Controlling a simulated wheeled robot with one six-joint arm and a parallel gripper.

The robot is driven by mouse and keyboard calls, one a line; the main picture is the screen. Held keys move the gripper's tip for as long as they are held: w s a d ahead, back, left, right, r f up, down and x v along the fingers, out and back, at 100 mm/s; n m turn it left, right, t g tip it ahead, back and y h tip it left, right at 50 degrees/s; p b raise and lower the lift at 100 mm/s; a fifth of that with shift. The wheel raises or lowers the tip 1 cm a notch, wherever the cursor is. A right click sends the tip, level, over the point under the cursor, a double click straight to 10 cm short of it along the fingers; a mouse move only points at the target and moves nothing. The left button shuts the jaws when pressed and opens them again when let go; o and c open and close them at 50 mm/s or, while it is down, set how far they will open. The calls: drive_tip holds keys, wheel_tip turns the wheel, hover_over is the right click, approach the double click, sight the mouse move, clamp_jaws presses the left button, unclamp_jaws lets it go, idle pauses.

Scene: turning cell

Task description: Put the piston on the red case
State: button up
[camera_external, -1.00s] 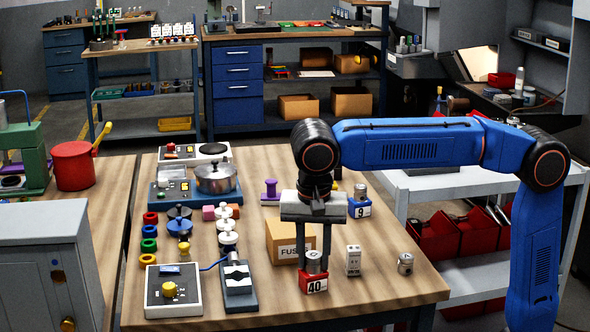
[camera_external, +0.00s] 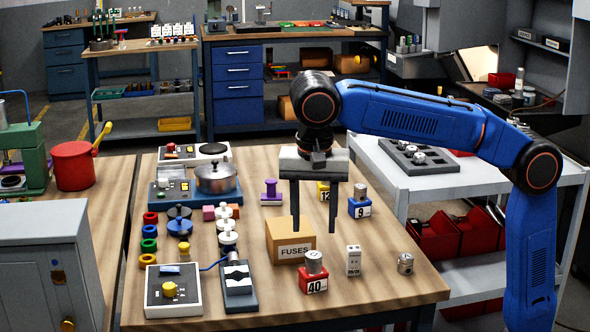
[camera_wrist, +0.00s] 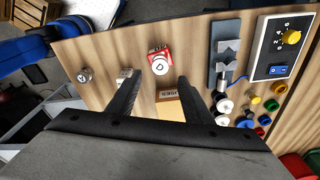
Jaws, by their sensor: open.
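A silver cylindrical piston (camera_external: 314,262) stands upright on the red case (camera_external: 313,285), marked 40, near the front of the wooden table. In the wrist view the piston (camera_wrist: 158,69) shows from above on the red case (camera_wrist: 161,55). My gripper (camera_external: 314,228) is open and empty, above and a little behind the red case, its fingers pointing down and apart from the piston. In the wrist view the fingertips (camera_wrist: 157,76) are spread, with the piston between them in the picture. Another metal cylinder (camera_external: 405,263) is on the table to the right.
A cardboard FUSES box (camera_external: 290,250) is just behind the red case. A white block (camera_external: 353,260) stands to its right. A blue case (camera_external: 359,208) marked 9 and a yellow case (camera_external: 323,191) marked 12 are farther back. A grey vise (camera_external: 238,287) is to the left.

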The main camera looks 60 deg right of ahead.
drive_tip(key=shift+a+r, duration=0.15)
drive_tip(key=shift+r, duration=1.25)
